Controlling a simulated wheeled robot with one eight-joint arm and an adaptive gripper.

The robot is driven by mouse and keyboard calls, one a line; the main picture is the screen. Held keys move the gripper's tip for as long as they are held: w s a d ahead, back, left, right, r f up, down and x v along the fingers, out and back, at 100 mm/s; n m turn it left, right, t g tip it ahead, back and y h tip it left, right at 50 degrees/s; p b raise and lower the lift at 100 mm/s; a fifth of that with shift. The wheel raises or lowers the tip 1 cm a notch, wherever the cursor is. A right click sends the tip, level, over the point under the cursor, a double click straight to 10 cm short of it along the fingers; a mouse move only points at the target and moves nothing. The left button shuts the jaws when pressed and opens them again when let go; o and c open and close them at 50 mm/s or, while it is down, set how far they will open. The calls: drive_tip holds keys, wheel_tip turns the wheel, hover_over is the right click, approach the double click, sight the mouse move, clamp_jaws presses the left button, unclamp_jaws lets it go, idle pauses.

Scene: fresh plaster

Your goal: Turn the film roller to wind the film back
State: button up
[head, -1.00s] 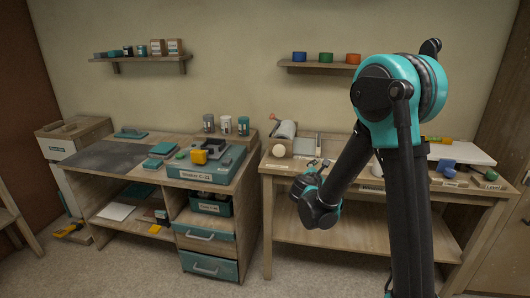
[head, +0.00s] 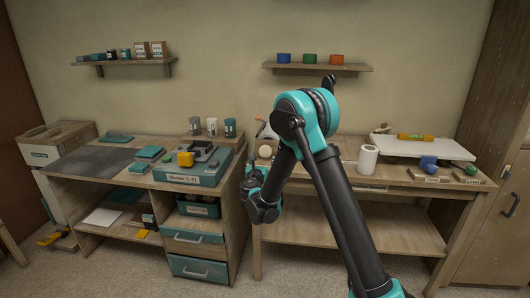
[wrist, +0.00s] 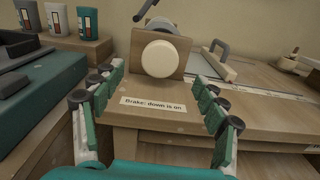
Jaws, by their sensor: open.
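The film roller (wrist: 165,24) is a grey roll in a wooden stand on the right bench, with a round cream knob (wrist: 160,58) facing me. The knob also shows in the head view (head: 265,152), just above my gripper; my arm hides most of the roller there. A dark lever (wrist: 145,10) rises at the roller's upper left; its red tip (head: 258,118) points up. A label (wrist: 158,106) below the knob reads "Brake: down is on". My gripper (wrist: 158,76) is open and empty, its fingers spread left and right before the stand, apart from the knob.
The teal shaker (head: 195,168) stands on the left bench, close to my gripper's left. Three small containers (wrist: 55,20) stand on a wooden block left of the roller.

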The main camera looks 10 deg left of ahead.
drive_tip(key=w, duration=0.9)
drive_tip(key=shift+w+d, duration=0.2)
drive_tip(key=shift+d, duration=0.05)
drive_tip(key=c, duration=1.2)
drive_tip(key=shift+o, duration=0.2)
drive_tip(key=shift+m, duration=0.3)
